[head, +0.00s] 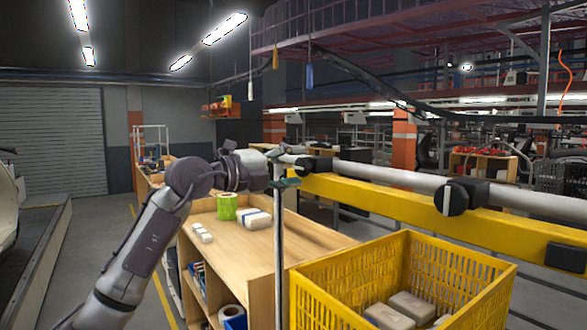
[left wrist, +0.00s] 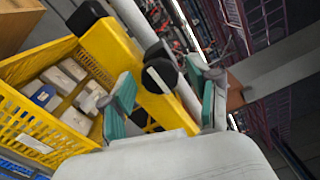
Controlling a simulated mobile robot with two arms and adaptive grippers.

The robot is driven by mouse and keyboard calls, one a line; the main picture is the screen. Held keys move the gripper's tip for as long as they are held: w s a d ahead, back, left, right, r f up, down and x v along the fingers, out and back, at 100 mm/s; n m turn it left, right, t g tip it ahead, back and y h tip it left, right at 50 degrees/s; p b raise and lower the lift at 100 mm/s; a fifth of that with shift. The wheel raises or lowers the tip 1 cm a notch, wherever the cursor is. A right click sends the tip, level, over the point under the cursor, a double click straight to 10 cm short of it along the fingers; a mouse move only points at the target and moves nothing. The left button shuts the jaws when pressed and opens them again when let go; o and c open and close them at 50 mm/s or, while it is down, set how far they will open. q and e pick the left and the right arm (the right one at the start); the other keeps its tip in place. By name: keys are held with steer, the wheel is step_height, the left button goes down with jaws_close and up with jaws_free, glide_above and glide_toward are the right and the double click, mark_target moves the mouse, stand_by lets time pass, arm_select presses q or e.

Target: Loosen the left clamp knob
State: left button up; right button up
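The left clamp knob (head: 315,164) is black and sits on the grey rail (head: 380,176) above the yellow beam (head: 400,208). My left gripper (head: 284,168) is at the rail's left end, just left of that knob, with its teal-padded fingers apart. In the left wrist view, a black round knob with a pale bar (left wrist: 160,76) shows between the open fingers of the left gripper (left wrist: 164,92). I cannot tell whether either pad touches it. A second black knob (head: 454,198) sits farther right on the rail. My right gripper is out of view.
A yellow crate (head: 345,285) holding pale boxes stands below the beam. A wooden shelf unit (head: 312,232) with a green roll (head: 227,207) and small boxes stands behind. A thin grey post (head: 279,245) rises near the gripper. Open floor lies at left.

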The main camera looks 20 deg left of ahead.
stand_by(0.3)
arm_select(q)
steer(key=shift+s+a+f, duration=0.1)
steer(key=shift+s+a, duration=0.1)
steer(key=shift+s, duration=0.1)
steer(key=v, duration=1.1)
steer(key=shift+a, duration=0.15)
